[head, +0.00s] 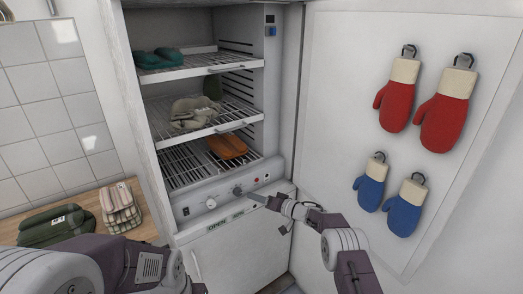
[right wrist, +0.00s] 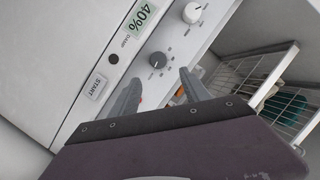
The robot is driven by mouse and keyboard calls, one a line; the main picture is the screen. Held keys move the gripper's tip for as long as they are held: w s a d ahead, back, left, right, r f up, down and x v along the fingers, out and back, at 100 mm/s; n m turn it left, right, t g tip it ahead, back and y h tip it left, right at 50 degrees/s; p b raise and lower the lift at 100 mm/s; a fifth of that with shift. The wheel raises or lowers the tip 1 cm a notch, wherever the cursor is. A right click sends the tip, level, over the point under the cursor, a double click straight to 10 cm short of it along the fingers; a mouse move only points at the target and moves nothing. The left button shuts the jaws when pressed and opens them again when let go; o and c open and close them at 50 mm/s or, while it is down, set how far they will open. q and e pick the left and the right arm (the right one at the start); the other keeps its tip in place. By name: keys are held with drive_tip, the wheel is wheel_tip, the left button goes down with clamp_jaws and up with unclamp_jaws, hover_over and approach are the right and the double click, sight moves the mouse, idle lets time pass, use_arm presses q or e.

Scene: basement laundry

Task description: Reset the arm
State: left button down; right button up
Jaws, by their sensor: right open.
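My right gripper (head: 262,198) is in front of the control panel (head: 222,200) of the white cabinet, close to its dark knob (head: 238,191). In the right wrist view the two fingers (right wrist: 160,92) are spread with nothing between them. The dark knob (right wrist: 158,59) lies just past the fingertips there, and I cannot tell if they touch it. My left arm (head: 110,268) crosses the lower left of the head view; its gripper is out of view.
The open cabinet holds a teal item (head: 160,58), beige cloth (head: 194,111) and an orange item (head: 227,146) on wire shelves. Red mittens (head: 444,122) and blue mittens (head: 405,208) hang on the open door (head: 340,100). Folded green (head: 55,226) and striped (head: 120,207) items lie at left.

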drive_tip(key=s+d+r+m+t+h+p, duration=0.1)
drive_tip(key=d+r+t, duration=0.1)
drive_tip(key=r, duration=0.8)
drive_tip(key=s+d+r+m+t+h+p, duration=0.1)
drive_tip(key=d+r+h, duration=0.15)
drive_tip(key=r, duration=0.65)
drive_tip(key=s+d+r+m+t+h+p, duration=0.1)
drive_tip(key=d+r+m+t, duration=0.15)
drive_tip(key=r, duration=0.75)
drive_tip(key=s+d+f+m+g+h+p, duration=0.1)
drive_tip(key=s+d+f+g+h, duration=0.15)
drive_tip(key=s+d+f, duration=0.45)
drive_tip(key=s+d+f+m+g+h, duration=0.1)
drive_tip(key=s+d+f+g+h, duration=0.2)
drive_tip(key=s, duration=0.6)
drive_tip(key=s+f+n+g, duration=0.1)
drive_tip(key=s+f+g, duration=0.1)
drive_tip(key=s+f, duration=0.2)
drive_tip(key=s+d+f+n+g+h, duration=0.1)
drive_tip(key=s+f, duration=0.4)
drive_tip(key=s, duration=0.6)
drive_tip(key=s+d+f+n+g+h, duration=0.1)
drive_tip(key=s+f+n+g, duration=0.1)
drive_tip(key=s+f+g, duration=0.3)
drive_tip(key=s, duration=0.3)
drive_tip(key=shift+s+d+n, duration=0.15)
drive_tip(key=shift+s+n, duration=0.05)
drive_tip(key=shift+n, duration=0.15)
